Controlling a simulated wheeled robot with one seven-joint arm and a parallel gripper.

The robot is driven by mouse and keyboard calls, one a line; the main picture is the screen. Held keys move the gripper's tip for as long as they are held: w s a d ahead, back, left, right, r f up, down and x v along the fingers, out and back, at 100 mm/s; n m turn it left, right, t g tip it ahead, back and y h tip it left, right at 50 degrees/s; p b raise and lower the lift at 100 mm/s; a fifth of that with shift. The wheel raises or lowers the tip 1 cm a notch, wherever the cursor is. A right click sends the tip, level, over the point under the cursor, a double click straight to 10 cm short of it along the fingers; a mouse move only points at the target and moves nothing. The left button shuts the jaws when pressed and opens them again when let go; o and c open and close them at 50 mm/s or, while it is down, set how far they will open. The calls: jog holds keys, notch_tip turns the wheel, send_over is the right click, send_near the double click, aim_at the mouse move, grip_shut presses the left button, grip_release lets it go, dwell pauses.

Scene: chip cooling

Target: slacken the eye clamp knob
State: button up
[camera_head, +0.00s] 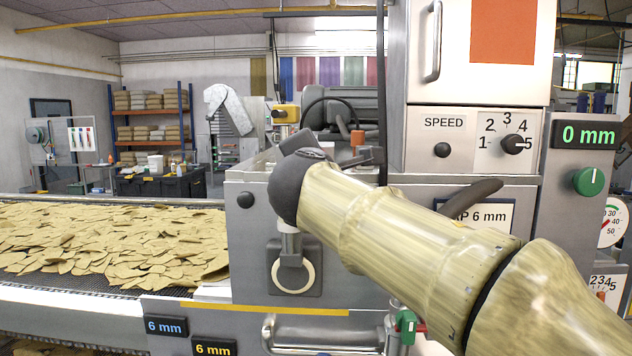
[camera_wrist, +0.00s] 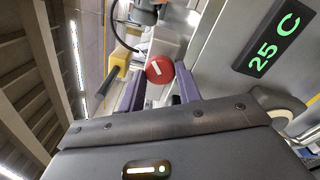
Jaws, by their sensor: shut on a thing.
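The round red knob (camera_wrist: 159,70) with a white line on its face sits between my fingers in the wrist view. It appears to be the eye clamp knob. My gripper (camera_wrist: 160,88) is shut on it, one grey-purple finger against each side. In the head view my gripper (camera_head: 364,156) is at the end of my arm, above the grey machine housing. An orange-red piece (camera_head: 357,138) stands at its fingers there and looks like the same knob. The knob's shaft and the clamp behind it are hidden.
A yellow box (camera_head: 285,114) stands left of my gripper; a yellow part with a black handle (camera_wrist: 115,75) is near the knob. A green 25 C display (camera_wrist: 274,43) is at right. A panel with a SPEED dial (camera_head: 514,143) stands right. The chip-covered belt (camera_head: 110,240) runs left.

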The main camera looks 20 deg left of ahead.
jog(key=m+b, duration=0.6)
jog(key=m, duration=0.3)
jog(key=shift+f, duration=0.15)
dwell(0.5)
jog(key=o, duration=1)
jog(key=b+v, duration=0.4)
jog(key=v, duration=1.3)
jog(key=shift+s, duration=0.2)
